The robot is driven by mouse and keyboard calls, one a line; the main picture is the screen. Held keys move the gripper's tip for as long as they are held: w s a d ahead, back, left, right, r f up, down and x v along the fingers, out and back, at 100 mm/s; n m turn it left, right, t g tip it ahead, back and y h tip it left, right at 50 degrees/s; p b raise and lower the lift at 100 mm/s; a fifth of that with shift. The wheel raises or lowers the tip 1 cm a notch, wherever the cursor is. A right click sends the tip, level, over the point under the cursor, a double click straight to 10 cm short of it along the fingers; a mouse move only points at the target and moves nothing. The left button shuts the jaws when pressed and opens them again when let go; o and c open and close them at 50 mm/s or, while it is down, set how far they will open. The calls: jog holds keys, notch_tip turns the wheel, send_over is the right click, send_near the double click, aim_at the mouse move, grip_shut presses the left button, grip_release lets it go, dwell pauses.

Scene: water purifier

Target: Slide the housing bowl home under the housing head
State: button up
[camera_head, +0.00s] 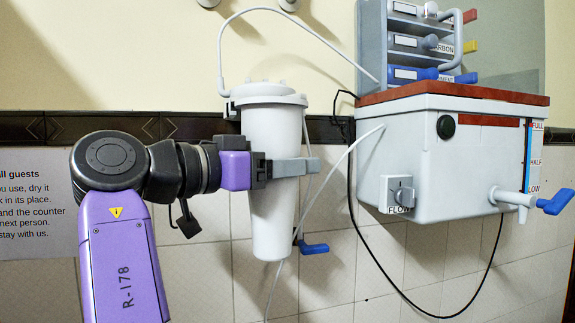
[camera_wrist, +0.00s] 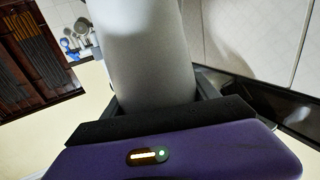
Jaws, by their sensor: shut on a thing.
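The housing bowl (camera_head: 270,215) is a tall white tapered cup, upright, directly under the housing head (camera_head: 268,93), a white ribbed cap on the wall. The bowl's top meets the head's underside; I cannot tell whether a thin gap is left. My gripper (camera_head: 292,168) is shut around the bowl's middle from the left, a grey finger across its front. In the wrist view the white bowl (camera_wrist: 145,50) stands between the dark fingers. The bowl's far side is hidden.
A white tank (camera_head: 450,160) with a red-brown lid, a FLOW knob (camera_head: 402,195) and a blue-handled tap hangs at the right. White tubes run from the head and past the bowl. A blue-handled valve (camera_head: 313,248) sits behind the bowl's lower end. A notice (camera_head: 35,200) is at the left.

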jog(key=w+a, duration=0.1)
jog(key=w, duration=0.5)
jog(key=shift+w+a, duration=0.15)
jog(key=shift+w, duration=0.2)
dwell(2.2)
jog(key=o, duration=2)
jog(key=shift+f, duration=0.1)
jog(key=b+v, duration=0.2)
jog(key=v, duration=0.5)
jog(key=shift+s+a, duration=0.25)
jog(key=shift+a, duration=0.1)
jog(key=shift+s, duration=0.1)
